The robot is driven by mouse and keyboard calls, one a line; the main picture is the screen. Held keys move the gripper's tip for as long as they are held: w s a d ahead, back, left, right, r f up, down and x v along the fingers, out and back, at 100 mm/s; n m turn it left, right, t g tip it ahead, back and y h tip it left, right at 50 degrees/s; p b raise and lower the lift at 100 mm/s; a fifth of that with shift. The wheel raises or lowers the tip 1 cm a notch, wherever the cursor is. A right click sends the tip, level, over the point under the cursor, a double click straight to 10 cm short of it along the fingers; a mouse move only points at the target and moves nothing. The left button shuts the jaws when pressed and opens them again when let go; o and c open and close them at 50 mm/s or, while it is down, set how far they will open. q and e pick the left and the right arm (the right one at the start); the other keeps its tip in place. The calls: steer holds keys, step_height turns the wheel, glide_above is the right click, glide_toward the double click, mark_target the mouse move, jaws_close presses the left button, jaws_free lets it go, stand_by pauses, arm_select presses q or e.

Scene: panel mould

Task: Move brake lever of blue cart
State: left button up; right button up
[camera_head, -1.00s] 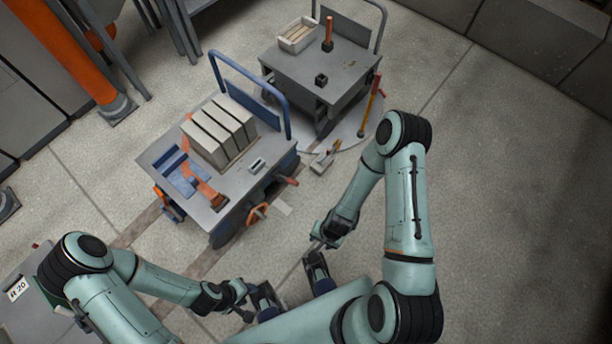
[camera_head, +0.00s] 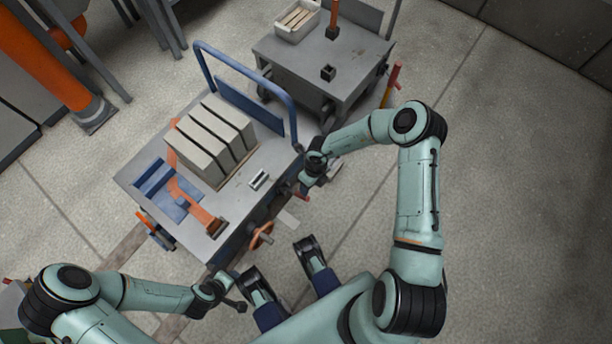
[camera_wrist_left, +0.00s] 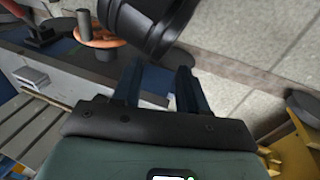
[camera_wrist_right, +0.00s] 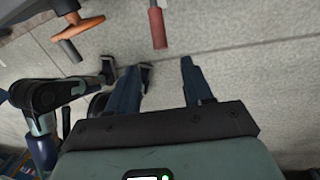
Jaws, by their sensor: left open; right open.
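The blue cart (camera_head: 150,180) has a grey top and a blue push handle at the left of the head view. A red lever (camera_head: 303,194) sticks out low on its near right side; I take it for the brake lever. It also shows at the top of the right wrist view (camera_wrist_right: 157,25). My right gripper (camera_head: 306,184) is close by the lever; in the right wrist view (camera_wrist_right: 165,75) its fingers are open and empty, with the lever beyond them. My left gripper (camera_head: 238,303) is open and empty, below the cart's near corner; its fingers show in the left wrist view (camera_wrist_left: 160,78).
An orange handwheel (camera_head: 261,235) is on the cart's near side, left of the lever; it also shows in the right wrist view (camera_wrist_right: 75,28). Grey blocks (camera_head: 210,140) stand on the cart. A grey cart (camera_head: 345,62) stands behind. The floor at right is clear.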

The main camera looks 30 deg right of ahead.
mark_target(307, 198)
steer(key=f, duration=0.2)
steer(key=a+f+b, duration=0.1)
steer(key=f, duration=0.2)
steer(key=f+b, duration=0.1)
steer(key=f, duration=0.1)
steer(key=shift+s+a+f, duration=0.15)
steer(key=shift+f, duration=0.15)
step_height(307, 198, down, 2)
steer(key=shift+a+f+b, duration=0.1)
steer(key=shift+a+b, duration=0.05)
steer(key=shift+b, duration=0.3)
arm_select(q)
steer(key=shift+t+y, duration=0.3)
steer(key=shift+y, duration=0.1)
steer(key=f, duration=0.1)
steer(key=w+a+f, duration=0.1)
steer(key=f, duration=0.1)
steer(key=w+a+f, duration=0.1)
steer(key=shift+w+a+f, duration=0.15)
steer(key=shift+a+f, duration=0.05)
steer(key=shift+f, duration=0.1)
arm_select(e)
steer(key=shift+f, duration=0.35)
steer(key=shift+s, duration=0.1)
jaws_close()
